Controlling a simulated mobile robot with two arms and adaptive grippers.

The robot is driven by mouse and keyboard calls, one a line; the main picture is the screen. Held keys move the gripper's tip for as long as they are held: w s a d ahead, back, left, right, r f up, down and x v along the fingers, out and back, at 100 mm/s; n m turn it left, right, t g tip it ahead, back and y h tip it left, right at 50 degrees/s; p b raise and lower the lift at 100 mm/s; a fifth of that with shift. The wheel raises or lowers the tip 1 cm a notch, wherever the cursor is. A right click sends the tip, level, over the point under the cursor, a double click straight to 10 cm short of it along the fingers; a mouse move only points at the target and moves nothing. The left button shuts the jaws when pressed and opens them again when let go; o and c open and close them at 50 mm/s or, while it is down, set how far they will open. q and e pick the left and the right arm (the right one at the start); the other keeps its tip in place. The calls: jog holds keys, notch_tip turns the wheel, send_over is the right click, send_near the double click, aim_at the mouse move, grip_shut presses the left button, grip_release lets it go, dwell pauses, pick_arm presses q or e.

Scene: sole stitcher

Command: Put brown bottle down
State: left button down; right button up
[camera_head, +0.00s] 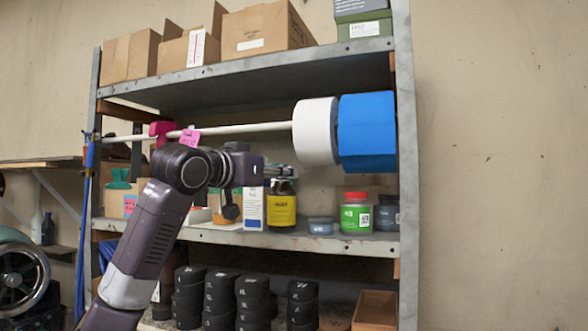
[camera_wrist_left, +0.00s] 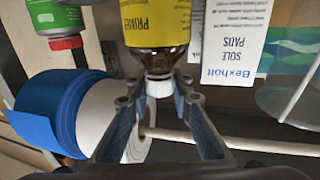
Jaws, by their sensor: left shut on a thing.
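The brown bottle with a yellow label (camera_head: 282,210) is upright at the middle shelf (camera_head: 250,238), right of a white box. My left gripper (camera_head: 284,172) reaches in from the left at the bottle's top. In the left wrist view, which is upside down, the left gripper (camera_wrist_left: 158,90) has its fingers on both sides of the white cap, below the bottle's yellow label (camera_wrist_left: 158,22). It is shut on the bottle. The bottle's base is at shelf level; I cannot tell whether it touches. My right gripper is not in view.
A white box (camera_head: 252,208), a small grey-blue tub (camera_head: 321,225), a green jar with a red lid (camera_head: 356,213) and a dark jar (camera_head: 387,213) stand beside the bottle. White (camera_head: 314,131) and blue (camera_head: 367,132) rolls hang on a rod above. Bare shelf shows in front.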

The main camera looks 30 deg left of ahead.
pick_arm(q)
jog(key=w, duration=0.1)
jog(key=w+p, duration=0.1)
jog(key=shift+w+r, duration=0.25)
jog(key=shift+w, duration=0.1)
jog(key=shift+w+f+p, duration=0.3)
jog(key=shift+w+p, duration=0.1)
jog(key=shift+w, duration=0.25)
jog(key=shift+w+f+p, duration=0.3)
jog(key=shift+w+p, duration=0.1)
jog(key=shift+w, duration=0.2)
jog(key=c, duration=2)
grip_release()
jog(key=shift+o, duration=0.2)
jog(key=shift+w, duration=0.1)
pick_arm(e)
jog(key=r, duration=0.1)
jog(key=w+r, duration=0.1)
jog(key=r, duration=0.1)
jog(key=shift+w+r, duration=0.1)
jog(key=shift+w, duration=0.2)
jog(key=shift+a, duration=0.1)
pick_arm(q)
jog(key=s+b, duration=0.5)
jog(key=s, duration=0.7)
jog(key=shift+r, duration=0.15)
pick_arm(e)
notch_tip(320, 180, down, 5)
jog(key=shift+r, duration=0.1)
